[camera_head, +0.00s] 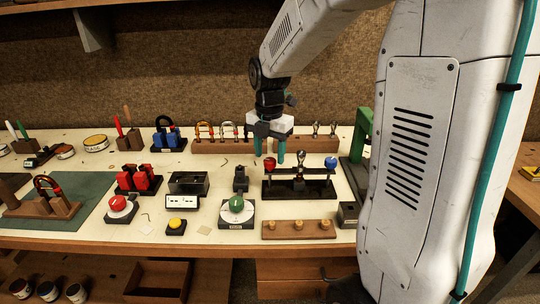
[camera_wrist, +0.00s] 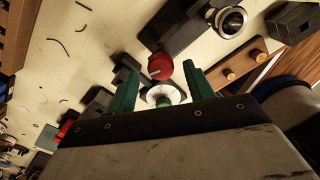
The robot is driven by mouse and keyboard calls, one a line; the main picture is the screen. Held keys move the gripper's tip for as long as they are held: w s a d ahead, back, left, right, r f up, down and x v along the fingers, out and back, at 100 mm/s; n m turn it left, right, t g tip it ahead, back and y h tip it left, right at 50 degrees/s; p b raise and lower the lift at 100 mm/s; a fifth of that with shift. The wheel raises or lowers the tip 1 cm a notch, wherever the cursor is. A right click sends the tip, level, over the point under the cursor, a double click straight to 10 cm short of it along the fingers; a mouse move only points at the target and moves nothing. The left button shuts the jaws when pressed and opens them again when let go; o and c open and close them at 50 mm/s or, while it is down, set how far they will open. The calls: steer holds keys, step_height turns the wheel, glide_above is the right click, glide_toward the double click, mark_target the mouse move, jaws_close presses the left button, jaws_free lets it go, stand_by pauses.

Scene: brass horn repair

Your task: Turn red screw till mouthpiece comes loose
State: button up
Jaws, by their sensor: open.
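The red screw (camera_head: 269,163) has a round red head and stands at the left end of a black rack (camera_head: 285,189). A silver mouthpiece (camera_head: 299,159) stands upright in the rack's middle, and a blue screw (camera_head: 330,162) is at its right end. My gripper (camera_head: 269,152) points down with two green fingers apart, close above the red screw. In the wrist view, the red screw (camera_wrist: 160,66) shows between and beyond my fingertips (camera_wrist: 160,72), with gaps on both sides. The mouthpiece's round rim (camera_wrist: 231,21) shows there too.
A green knob on a white dial (camera_head: 236,204) stands in front left of the rack. A wooden block with brass knobs (camera_head: 299,229) lies in front. A wooden rail (camera_head: 220,146) with horseshoe shapes and mouthpieces stands behind. A green post (camera_head: 361,135) stands to the right.

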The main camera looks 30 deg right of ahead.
steer(key=shift+f, duration=0.8)
steer(key=c, duration=1)
steer(key=shift+o, duration=0.2)
steer(key=shift+m, duration=0.3)
